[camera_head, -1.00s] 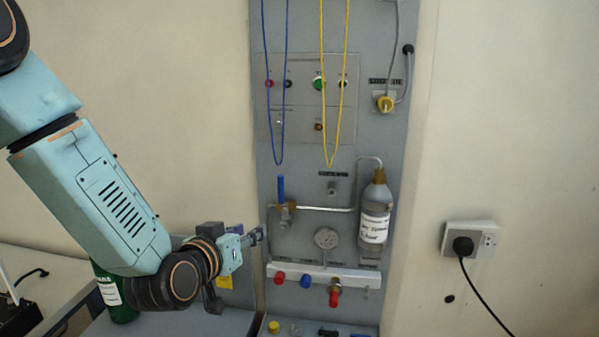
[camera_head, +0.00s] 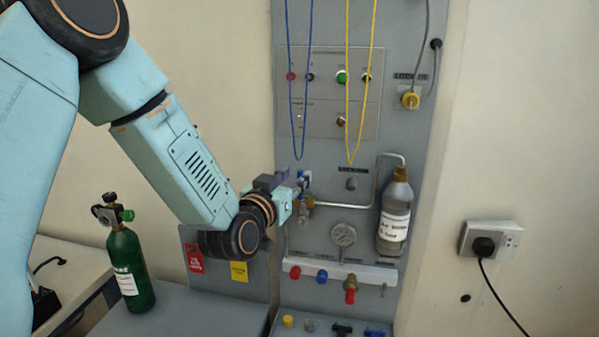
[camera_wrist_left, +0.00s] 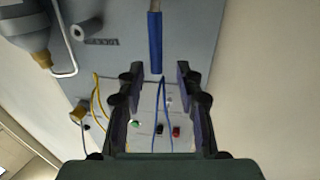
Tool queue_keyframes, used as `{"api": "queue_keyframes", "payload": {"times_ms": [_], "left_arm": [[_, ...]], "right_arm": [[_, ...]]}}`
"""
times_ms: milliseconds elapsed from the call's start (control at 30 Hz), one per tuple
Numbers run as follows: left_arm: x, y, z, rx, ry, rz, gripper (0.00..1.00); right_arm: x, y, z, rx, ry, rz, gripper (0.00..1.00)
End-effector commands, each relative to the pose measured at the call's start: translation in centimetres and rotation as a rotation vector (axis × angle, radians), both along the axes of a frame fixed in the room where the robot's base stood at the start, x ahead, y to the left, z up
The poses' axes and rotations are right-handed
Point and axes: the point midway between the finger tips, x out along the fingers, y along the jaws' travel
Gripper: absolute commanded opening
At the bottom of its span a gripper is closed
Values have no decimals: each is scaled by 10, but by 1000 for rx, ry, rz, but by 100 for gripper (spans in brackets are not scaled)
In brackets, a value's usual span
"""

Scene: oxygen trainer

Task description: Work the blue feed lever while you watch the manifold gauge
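My left gripper (camera_head: 303,183) is at the blue feed lever on the panel and partly covers it. In the left wrist view the fingers (camera_wrist_left: 159,72) are open, and the blue lever (camera_wrist_left: 155,42) shows with its free end between the fingertips, with gaps on both sides. The fingers are not closed on it. The lever's brass valve (camera_head: 307,202) shows just below the gripper in the head view. The round manifold gauge (camera_head: 343,235) is in clear view, right of and below the gripper; its reading is too small to tell. My right gripper is not in view.
A blue cord (camera_head: 291,100) and a yellow cord (camera_head: 348,110) hang in front of the panel. A grey bottle (camera_head: 395,215) is right of the lever. The white manifold (camera_head: 325,270) carries several coloured fittings. A green cylinder (camera_head: 130,265) stands at lower left.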

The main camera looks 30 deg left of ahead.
Motion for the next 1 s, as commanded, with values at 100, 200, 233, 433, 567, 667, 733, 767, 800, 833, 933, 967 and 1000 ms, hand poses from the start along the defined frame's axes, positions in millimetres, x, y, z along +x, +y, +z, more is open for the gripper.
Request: {"api": "queue_keyframes", "payload": {"times_ms": [100, 200, 233, 433, 567, 667, 733, 767, 800, 833, 933, 967, 1000], "left_arm": [[16, 0, 0, 2, 0, -1, 36], [25, 1, 0, 1, 1, -2, 36], [26, 1, 0, 2, 2, -3, 36], [32, 1, 0, -1, 1, -4, 36], [32, 1, 0, -1, 1, -4, 36], [32, 1, 0, -1, 1, -4, 30], [32, 1, 0, -1, 1, -4, 24], [31, 1, 0, -1, 1, -5, 21], [31, 1, 0, -1, 1, -5, 18], [31, 1, 0, -1, 1, -5, 15], [31, 1, 0, -1, 1, -5, 7], [31, 1, 0, -1, 1, -5, 4], [31, 0, 0, 0, 1, -5, 1]], "right_arm": [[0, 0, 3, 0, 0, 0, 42], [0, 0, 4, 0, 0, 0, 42], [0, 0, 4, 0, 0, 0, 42], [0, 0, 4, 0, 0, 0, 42], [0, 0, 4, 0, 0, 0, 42], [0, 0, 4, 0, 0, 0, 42], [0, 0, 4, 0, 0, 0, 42], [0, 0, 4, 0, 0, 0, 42], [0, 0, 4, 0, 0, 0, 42], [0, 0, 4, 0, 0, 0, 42], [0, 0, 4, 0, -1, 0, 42], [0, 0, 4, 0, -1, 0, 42], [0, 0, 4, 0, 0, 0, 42]]}}
